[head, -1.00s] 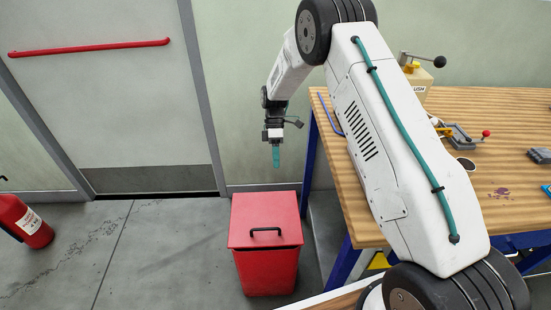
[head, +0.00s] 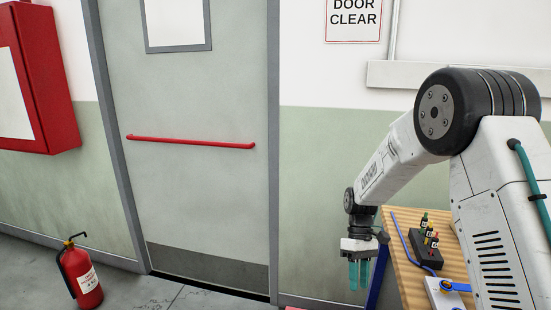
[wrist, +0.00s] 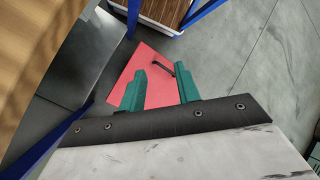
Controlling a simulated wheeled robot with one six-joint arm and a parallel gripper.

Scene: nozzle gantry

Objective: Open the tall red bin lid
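The tall red bin shows in the wrist view with its red lid (wrist: 132,68) seen from above. The lid looks flat and down on the bin. Its black handle (wrist: 176,64) is partly hidden near the right teal finger. In the head view only a thin red sliver shows at the bottom edge. My gripper (wrist: 168,76) has its two teal fingers apart with nothing between them. It hangs above the bin, apart from the lid as far as I can tell. In the head view my gripper (head: 359,274) points down beside the bench.
A wooden workbench (head: 400,270) with blue legs stands right of my gripper. A fire extinguisher (head: 79,275) stands on the floor at left, below a red wall cabinet (head: 60,90). A grey door (head: 190,200) with a red bar is behind. Floor in front is clear.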

